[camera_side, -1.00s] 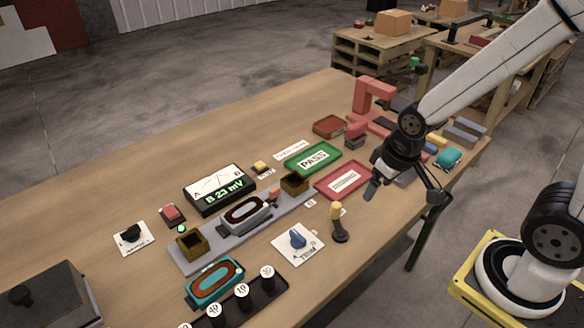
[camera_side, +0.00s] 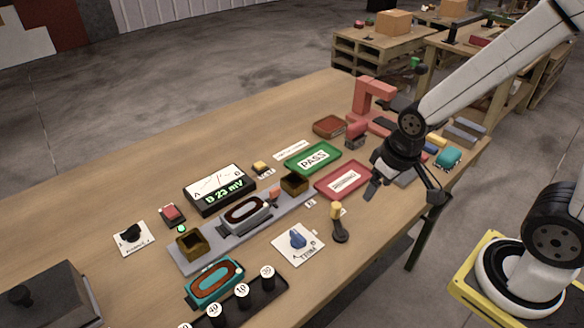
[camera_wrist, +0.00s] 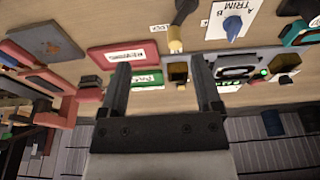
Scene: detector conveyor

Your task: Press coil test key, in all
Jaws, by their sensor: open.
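Two key-like buttons stand on the table in the side view. A small yellow key (camera_side: 261,167) on a dark base sits behind the grey rail, with a small label too blurred to read. A red square button (camera_side: 171,212) on a dark base sits left of the meter. I cannot tell from the lettering which is the coil test key. The meter (camera_side: 219,189) has a dial and a green readout of "D 23 mV". A coil (camera_side: 245,212) lies in the grey rail's holder. My gripper (camera_side: 404,190) is open and empty above the table, right of the red tray. It also shows in the wrist view (camera_wrist: 160,62).
A green PASS tray (camera_side: 313,158) and a red tray (camera_side: 343,180) lie behind the yellow-topped lever (camera_side: 338,222). A blue trim knob (camera_side: 297,238) and a teal coil (camera_side: 214,281) are near the front edge. A red press-like frame (camera_side: 370,105) stands behind my gripper.

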